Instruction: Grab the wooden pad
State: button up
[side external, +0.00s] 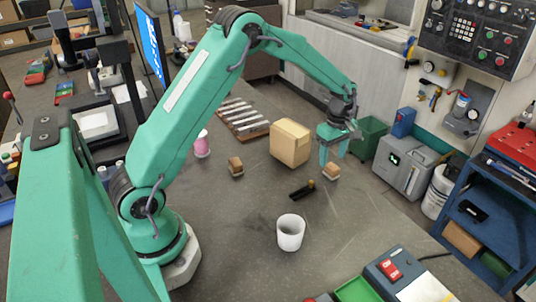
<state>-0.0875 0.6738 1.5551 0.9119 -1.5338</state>
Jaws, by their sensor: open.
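A small wooden block (331,172), which may be the wooden pad, lies on the grey table in the side external view. My gripper (333,159) is open with its green fingers pointing down at this block. I cannot tell whether the fingers are around it or just above it. A similar small brown wooden block (236,167) lies further left. A larger pale wooden block (290,143) stands just left of my gripper. Which of these the task calls the pad is not clear from the picture.
A white cup (290,232) and a small dark tool (302,190) are in front of the blocks. A pink-and-white container (202,144) and a slatted rack (240,119) stand behind left. A green bin (370,137) stands right.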

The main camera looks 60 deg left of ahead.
aim_at(331, 165)
jog(key=shift+f, duration=2.4)
jog(key=shift+c, duration=0.3)
jog(key=c, duration=1)
